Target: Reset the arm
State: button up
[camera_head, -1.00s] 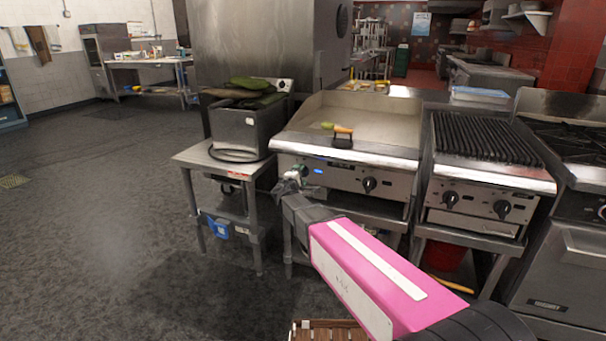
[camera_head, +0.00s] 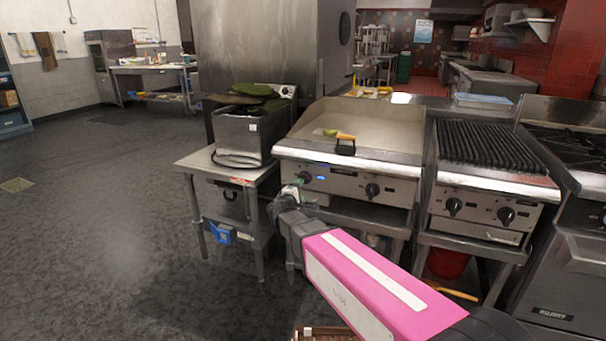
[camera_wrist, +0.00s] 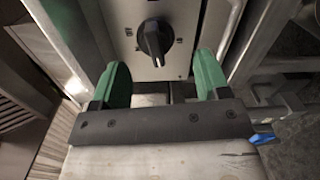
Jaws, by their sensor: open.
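My gripper (camera_wrist: 161,85) shows in the wrist view with two green fingers spread apart and nothing between them. A black control knob (camera_wrist: 155,40) on a steel panel lies beyond the fingertips. In the head view my pink arm reaches forward from the lower right. Its end is small and partly hidden by the arm, in front of the griddle (camera_head: 385,118) and its front panel, near the left knob. My gripper looks clear of the panel in the head view, though the exact distance cannot be told.
A ridged grill (camera_head: 490,145) and a stove (camera_head: 580,150) stand to the right. Open floor (camera_head: 90,230) lies to the left.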

jog(key=s+d+f+m+g+h, duration=0.1)
jog(key=s+d+f+m+g, duration=0.35)
jog(key=d, duration=0.55)
jog(key=s+d+f+m+g, duration=0.4)
jog(key=s+d+f+g, duration=0.1)
jog(key=d, duration=0.5)
jog(key=s+d+f+m+g+y, duration=0.2)
jog(key=s+f+m+g+y, duration=0.1)
jog(key=s, duration=0.4)
jog(key=s+d+f+m+g+y, duration=0.3)
jog(key=s+m+g+y, duration=0.1)
jog(key=s, duration=0.3)
jog(key=shift+s+f+y, duration=0.25)
jog(key=shift+s+y, duration=0.05)
jog(key=shift+s, duration=0.1)
